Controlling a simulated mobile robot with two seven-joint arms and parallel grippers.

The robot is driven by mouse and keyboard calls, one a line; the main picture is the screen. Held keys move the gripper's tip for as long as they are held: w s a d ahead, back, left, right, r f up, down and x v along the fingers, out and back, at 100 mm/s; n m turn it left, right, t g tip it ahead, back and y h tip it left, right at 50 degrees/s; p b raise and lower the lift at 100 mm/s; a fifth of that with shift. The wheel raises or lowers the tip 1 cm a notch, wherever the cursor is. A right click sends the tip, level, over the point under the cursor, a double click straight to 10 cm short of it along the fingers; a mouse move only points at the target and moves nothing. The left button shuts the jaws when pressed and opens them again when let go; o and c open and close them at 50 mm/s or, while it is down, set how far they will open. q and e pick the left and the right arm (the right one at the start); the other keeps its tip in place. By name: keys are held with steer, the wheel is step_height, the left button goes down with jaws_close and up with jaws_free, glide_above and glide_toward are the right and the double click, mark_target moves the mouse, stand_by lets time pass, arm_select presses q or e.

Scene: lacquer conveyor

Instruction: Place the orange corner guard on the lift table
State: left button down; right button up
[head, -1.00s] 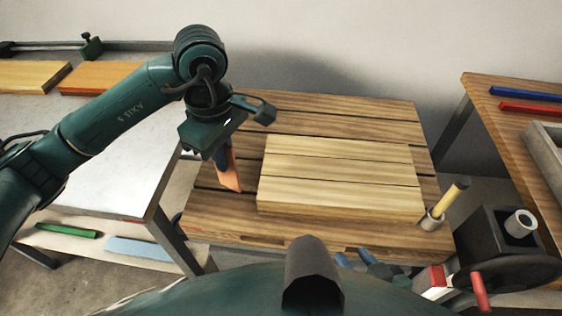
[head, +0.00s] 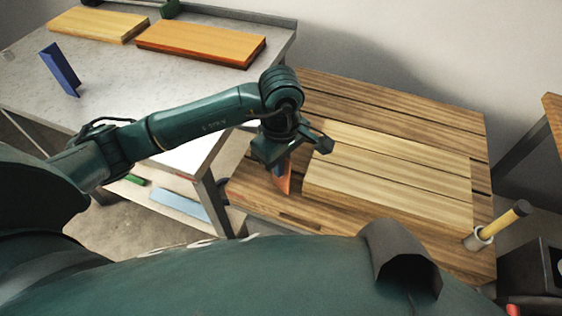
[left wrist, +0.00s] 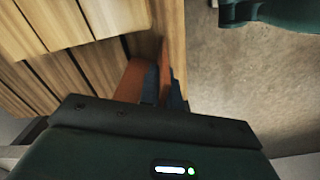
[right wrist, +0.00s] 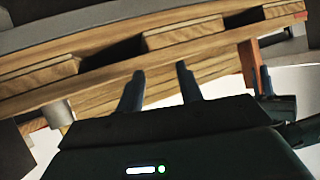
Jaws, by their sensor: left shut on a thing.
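My left gripper (head: 280,160) is shut on the orange corner guard (head: 284,182). It holds the guard upright over the left part of the slatted wooden lift table (head: 400,97), left of the pale planks. In the left wrist view the guard (left wrist: 131,80) is between the dark fingers (left wrist: 163,88), near the table's edge. Whether its lower end touches the table I cannot tell. In the right wrist view my right gripper (right wrist: 160,85) has its fingers apart with nothing between them, close to the table's edge. An orange piece (right wrist: 248,62), apparently the guard, shows to its right.
Pale planks (head: 400,165) lie on the lift table. A yellow-handled tool (head: 503,222) stands in a holder at its right corner. The grey table (head: 150,75) at left bears a blue corner guard (head: 60,70) and two boards (head: 200,42). A blue strip (head: 178,202) lies below.

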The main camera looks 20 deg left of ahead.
arm_select(q)
steer(key=shift+f+b, duration=0.2)
steer(key=shift+b, duration=0.15)
steer(key=c, duration=1.6)
jaws_free()
steer(key=shift+r, duration=0.1)
step_height(320, 180, up, 12)
steer(key=shift+r, duration=0.2)
